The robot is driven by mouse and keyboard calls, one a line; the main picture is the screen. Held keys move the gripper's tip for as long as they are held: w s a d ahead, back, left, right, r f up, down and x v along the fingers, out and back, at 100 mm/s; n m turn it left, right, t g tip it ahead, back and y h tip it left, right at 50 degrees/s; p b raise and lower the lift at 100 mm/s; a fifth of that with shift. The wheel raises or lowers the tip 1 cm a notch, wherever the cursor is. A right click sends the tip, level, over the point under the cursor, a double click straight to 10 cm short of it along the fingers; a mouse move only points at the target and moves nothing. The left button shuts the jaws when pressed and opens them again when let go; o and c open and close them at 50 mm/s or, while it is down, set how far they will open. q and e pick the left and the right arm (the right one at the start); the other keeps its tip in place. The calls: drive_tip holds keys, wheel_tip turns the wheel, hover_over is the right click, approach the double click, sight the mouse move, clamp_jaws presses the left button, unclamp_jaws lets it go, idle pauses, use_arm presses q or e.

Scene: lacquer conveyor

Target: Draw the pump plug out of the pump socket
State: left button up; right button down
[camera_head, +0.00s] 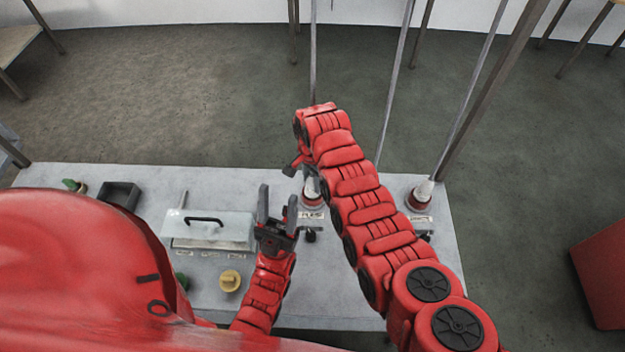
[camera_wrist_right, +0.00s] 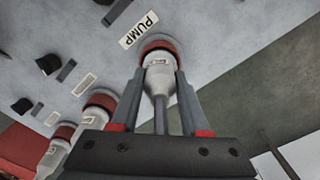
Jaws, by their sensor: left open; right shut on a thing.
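The pump plug (camera_wrist_right: 158,74) is white with a grey cable running back from it. It stands in the red-ringed pump socket (camera_wrist_right: 161,44), beside the PUMP label (camera_wrist_right: 139,29) in the right wrist view. My right gripper (camera_wrist_right: 160,84) is shut on the plug, one finger on each side of its body. In the head view the plug (camera_head: 312,190) is partly hidden by my right gripper (camera_head: 301,167) and arm. My left gripper (camera_head: 277,212) is open and empty, just left of the plug above the grey bench.
Another white plug (camera_head: 423,192) with a cable stands in a red-ringed socket to the right. A clear cover with a black handle (camera_head: 204,220), a yellow knob (camera_head: 230,281) and a black box (camera_head: 119,194) are on the bench (camera_head: 330,290). Cables rise behind.

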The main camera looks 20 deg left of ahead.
sight(312, 174)
drive_tip(key=shift+r, duration=0.2)
drive_tip(key=shift+r+p, duration=0.65)
drive_tip(key=shift+r, duration=0.65)
drive_tip(key=shift+r+p, duration=0.35)
drive_tip(key=shift+r, duration=1.15)
drive_tip(key=shift+r, duration=1.5)
